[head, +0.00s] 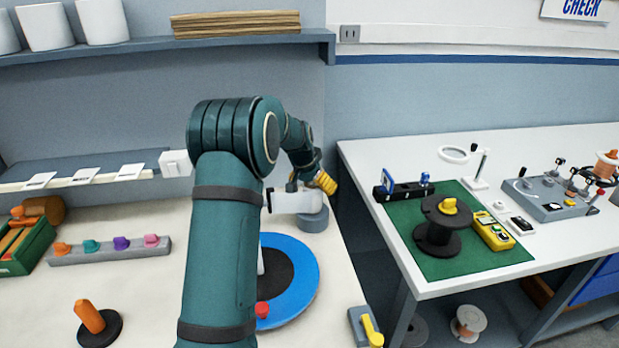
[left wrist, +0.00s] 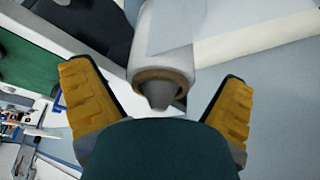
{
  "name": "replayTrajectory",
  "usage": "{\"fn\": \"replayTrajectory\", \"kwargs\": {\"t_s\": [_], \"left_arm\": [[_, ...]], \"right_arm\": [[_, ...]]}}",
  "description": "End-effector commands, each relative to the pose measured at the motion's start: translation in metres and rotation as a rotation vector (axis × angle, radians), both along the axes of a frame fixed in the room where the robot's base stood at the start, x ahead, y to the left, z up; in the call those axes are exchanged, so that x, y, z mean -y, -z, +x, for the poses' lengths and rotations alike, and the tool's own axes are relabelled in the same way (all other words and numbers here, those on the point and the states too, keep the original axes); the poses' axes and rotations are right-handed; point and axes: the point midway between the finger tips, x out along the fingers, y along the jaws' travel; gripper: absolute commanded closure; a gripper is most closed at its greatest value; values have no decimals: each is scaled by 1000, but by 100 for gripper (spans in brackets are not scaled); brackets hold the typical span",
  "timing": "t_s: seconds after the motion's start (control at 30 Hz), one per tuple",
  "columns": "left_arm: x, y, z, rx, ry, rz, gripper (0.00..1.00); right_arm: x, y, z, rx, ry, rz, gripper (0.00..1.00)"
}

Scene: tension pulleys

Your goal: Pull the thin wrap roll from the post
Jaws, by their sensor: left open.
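The thin wrap roll (head: 288,202) is a white cylinder behind my left arm in the head view, close to a round grey base (head: 314,220). In the left wrist view the white roll (left wrist: 163,35) shows end-on with a brown core ring, and the grey tip of the post (left wrist: 160,93) sticks out of it. My left gripper (head: 318,182) is open. Its two yellow fingers, also in the left wrist view (left wrist: 155,85), stand on either side of the roll's end with gaps, apart from it. My right gripper is not in view.
A blue disc with a black middle (head: 298,300) lies partly behind my arm. A grey block with coloured knobs (head: 110,250) and an orange-handled piece (head: 92,320) are on the left. A second table with a green mat (head: 480,265) holds a black spool (head: 437,230).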

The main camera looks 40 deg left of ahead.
Motion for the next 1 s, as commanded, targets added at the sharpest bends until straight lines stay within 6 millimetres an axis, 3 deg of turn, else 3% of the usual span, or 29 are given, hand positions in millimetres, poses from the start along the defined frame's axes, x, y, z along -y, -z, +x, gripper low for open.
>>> {"fn": "replayTrajectory", "kwargs": {"t_s": [0.2,0.5,0.7,0.73,1.0], "left_arm": [[-1,14,6,1,-1,0,1],[-1,14,6,1,-1,0,1],[-1,14,6,1,-1,0,71],[-1,14,6,1,-1,0,79],[-1,13,6,2,-1,1,79]], "right_arm": [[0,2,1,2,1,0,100],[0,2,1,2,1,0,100],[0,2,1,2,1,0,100],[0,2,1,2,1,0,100],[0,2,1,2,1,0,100]]}}
